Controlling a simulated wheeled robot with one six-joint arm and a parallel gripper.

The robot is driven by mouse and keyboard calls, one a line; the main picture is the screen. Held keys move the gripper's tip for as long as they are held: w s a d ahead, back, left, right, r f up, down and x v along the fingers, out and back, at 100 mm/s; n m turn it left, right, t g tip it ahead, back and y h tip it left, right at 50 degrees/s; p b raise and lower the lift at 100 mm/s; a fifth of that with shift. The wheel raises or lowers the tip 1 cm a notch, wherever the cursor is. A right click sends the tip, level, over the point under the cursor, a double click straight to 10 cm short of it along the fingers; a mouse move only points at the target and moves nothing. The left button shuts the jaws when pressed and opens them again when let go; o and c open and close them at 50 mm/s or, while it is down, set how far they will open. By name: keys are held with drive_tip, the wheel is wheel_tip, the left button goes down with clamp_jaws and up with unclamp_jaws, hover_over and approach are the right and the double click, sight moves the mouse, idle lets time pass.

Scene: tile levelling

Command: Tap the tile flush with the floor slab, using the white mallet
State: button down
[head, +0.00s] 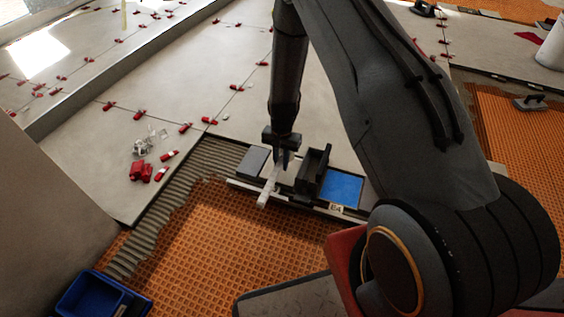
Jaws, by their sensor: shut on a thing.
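My gripper (281,158) points down near the middle of the head view, shut on a white mallet (267,190). The mallet's pale bar slants down and left from the jaws; part of it is hidden by the fingers. The large grey floor slab (230,105) lies behind, with its edge close to the gripper. A small grey piece (253,160) lies just left of the gripper. I cannot tell whether it is the tile, or how its height compares with the slab. I cannot tell whether the mallet touches anything.
A black holder (314,172) and a blue pad (342,187) stand right of the mallet. Orange matting (230,235) and ridged mortar (170,200) lie in front. Red clips (140,171) are scattered left. A blue bin (90,294) sits lower left.

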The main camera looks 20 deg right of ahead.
sight(281, 183)
wheel_tip(281, 183, down, 8)
drive_tip(key=b, duration=0.6)
drive_tip(key=shift+f, duration=0.2)
wheel_tip(281, 183, up, 5)
drive_tip(key=p, duration=0.3)
drive_tip(key=shift+f+p, duration=0.15)
drive_tip(key=shift+p, duration=0.15)
wheel_tip(281, 183, down, 6)
drive_tip(key=b, duration=0.2)
drive_tip(key=shift+b, duration=0.4)
drive_tip(key=shift+r+p, duration=1.95)
drive_tip(key=shift+r, duration=0.9)
